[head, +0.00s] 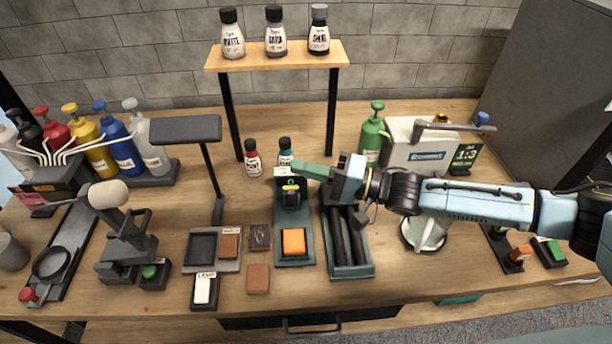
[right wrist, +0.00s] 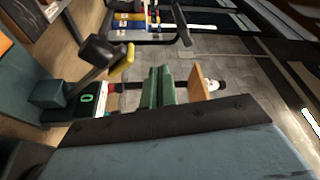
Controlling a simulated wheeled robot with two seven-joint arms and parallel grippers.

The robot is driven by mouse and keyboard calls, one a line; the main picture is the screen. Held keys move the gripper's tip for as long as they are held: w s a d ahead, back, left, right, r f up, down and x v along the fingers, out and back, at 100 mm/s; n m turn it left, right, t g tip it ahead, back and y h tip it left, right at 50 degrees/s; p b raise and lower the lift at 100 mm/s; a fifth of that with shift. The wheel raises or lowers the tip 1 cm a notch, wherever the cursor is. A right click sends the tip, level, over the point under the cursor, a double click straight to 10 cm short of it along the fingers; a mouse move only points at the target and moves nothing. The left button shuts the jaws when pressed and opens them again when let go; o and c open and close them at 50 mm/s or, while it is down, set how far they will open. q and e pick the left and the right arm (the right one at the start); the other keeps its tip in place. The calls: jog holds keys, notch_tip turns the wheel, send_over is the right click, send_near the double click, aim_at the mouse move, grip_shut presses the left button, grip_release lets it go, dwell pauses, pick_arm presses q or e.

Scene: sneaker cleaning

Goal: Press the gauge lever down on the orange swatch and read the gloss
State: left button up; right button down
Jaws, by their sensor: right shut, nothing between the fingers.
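The gloss gauge (head: 280,222) is a teal stand with a dark head. The orange swatch (head: 294,242) lies flat at the front of its base. In the right wrist view the gauge's display (right wrist: 87,98) shows a green 0. The green fingers also show in the right wrist view (right wrist: 158,88). My left gripper is out of view.
A teal tray of dark rollers (head: 350,262) stands right of the gauge. A wooden shelf (head: 275,56) with bottles is at the back. Brown swatches (head: 258,279) and a lamp stand (head: 216,190) are left of the gauge.

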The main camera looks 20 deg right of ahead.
notch_tip(320, 180, up, 7)
jog(key=shift+p, duration=0.3)
